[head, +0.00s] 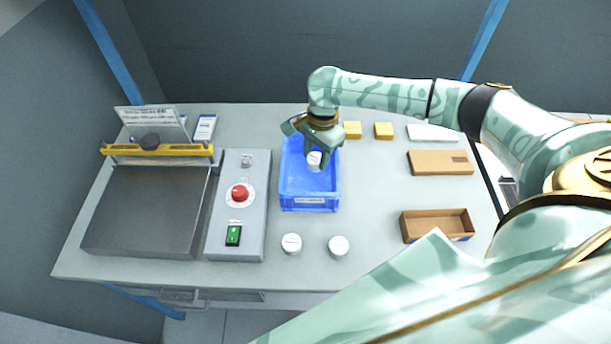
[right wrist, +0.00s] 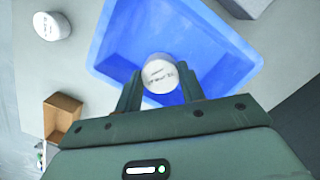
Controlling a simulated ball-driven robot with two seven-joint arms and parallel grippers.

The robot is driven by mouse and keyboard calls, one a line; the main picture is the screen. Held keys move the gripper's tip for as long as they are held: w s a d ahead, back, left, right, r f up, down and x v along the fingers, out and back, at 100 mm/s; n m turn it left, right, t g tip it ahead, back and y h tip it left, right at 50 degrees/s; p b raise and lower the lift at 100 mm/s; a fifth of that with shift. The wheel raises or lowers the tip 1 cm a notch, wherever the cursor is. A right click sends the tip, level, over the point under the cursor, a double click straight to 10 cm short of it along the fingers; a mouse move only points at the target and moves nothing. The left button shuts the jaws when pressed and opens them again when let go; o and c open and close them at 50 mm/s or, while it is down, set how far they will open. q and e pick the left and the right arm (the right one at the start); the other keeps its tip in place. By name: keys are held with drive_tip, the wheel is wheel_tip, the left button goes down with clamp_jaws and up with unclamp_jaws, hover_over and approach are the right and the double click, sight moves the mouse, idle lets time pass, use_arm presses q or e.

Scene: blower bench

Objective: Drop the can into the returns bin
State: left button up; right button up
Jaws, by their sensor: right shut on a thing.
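A white can (head: 314,161) with a printed top is held by my right gripper (head: 315,158) over the blue bin (head: 309,201) in the head view. In the right wrist view the can (right wrist: 160,73) sits between the two fingers of my right gripper (right wrist: 160,88), with the blue bin (right wrist: 215,40) behind it. The can appears to be above the bin floor, but its exact height is hard to tell. The bin has a white label on its front wall. My left gripper is not in view.
Two white cans (head: 291,244) (head: 339,246) stand in front of the bin. A control box (head: 237,200) with a red knob and green switch is left of it. Yellow blocks (head: 383,130), a cardboard box (head: 440,162) and an open brown box (head: 437,225) lie to the right.

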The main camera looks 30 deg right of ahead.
drive_tip(key=o, duration=1.1)
drive_tip(key=shift+r, duration=0.1)
drive_tip(key=r+p, duration=0.2)
drive_tip(key=r, duration=0.3)
drive_tip(key=d+r+p, duration=0.1)
drive_tip(key=r+p, duration=0.1)
drive_tip(key=r, duration=0.3)
drive_tip(key=d+r+p, duration=0.1)
drive_tip(key=r+p, duration=0.1)
drive_tip(key=r, duration=0.4)
drive_tip(key=shift+w, duration=0.25)
